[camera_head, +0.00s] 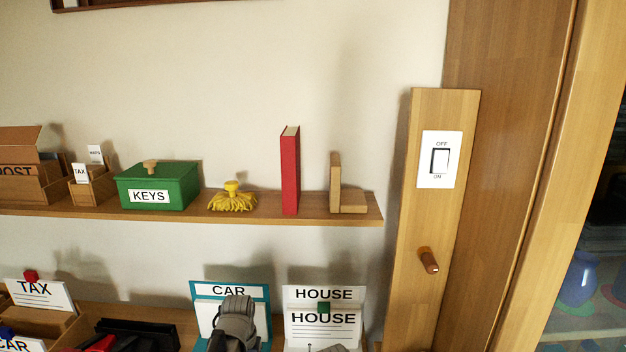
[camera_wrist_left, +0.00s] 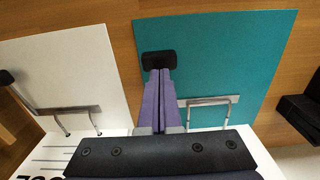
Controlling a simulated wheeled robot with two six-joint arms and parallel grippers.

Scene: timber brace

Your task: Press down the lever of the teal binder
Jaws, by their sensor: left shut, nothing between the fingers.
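The teal binder (camera_head: 265,292) with a CAR sheet stands on the lower surface in the head view, partly behind my grey left arm. In the left wrist view its teal board (camera_wrist_left: 235,55) fills the upper middle, with a metal ring clip (camera_wrist_left: 209,101) on it. A black lever end (camera_wrist_left: 158,60) lies at the board's left edge. My left gripper (camera_wrist_left: 158,72) is shut and empty, its purple fingertips at the lever end. I cannot tell whether they touch it.
The white HOUSE binder (camera_head: 323,294) stands right of the teal one; its white board shows in the wrist view (camera_wrist_left: 68,75). A black object (camera_head: 140,330) lies left of the teal binder. A shelf (camera_head: 300,217) runs above, holding a green KEYS box (camera_head: 180,176) and a red book (camera_head: 290,170).

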